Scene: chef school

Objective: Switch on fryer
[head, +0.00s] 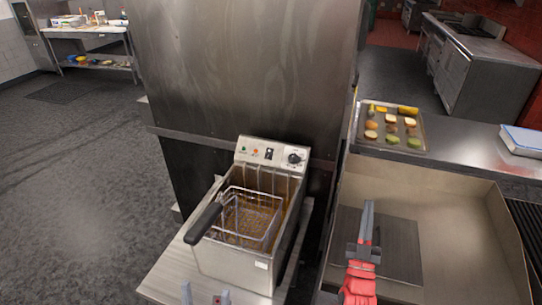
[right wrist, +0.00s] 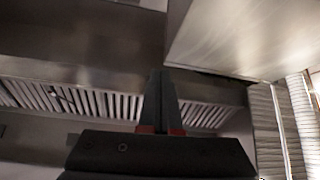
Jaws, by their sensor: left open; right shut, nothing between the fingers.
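The fryer (head: 233,268) is a steel box on a small steel stand in the head view. Its wire basket (head: 240,222) with a black handle sits in the brown oil tub. The back panel (head: 256,145) carries a black switch (head: 269,153), a round dial (head: 294,158) and small green and red marks. The switch's position is too small to tell. My left gripper (head: 205,292) is open at the bottom edge, in front of the fryer and apart from it. My right gripper (head: 368,208) is shut and empty, right of the fryer; its fingers also show in the right wrist view (right wrist: 160,82).
A tall steel panel (head: 235,70) stands behind the fryer. At right is a walled griddle (head: 400,250), with a food tray (head: 393,145) and a blue-white box (head: 522,140) on the steel ledge behind it. The floor at left is clear. The right wrist view shows hood vents (right wrist: 60,98).

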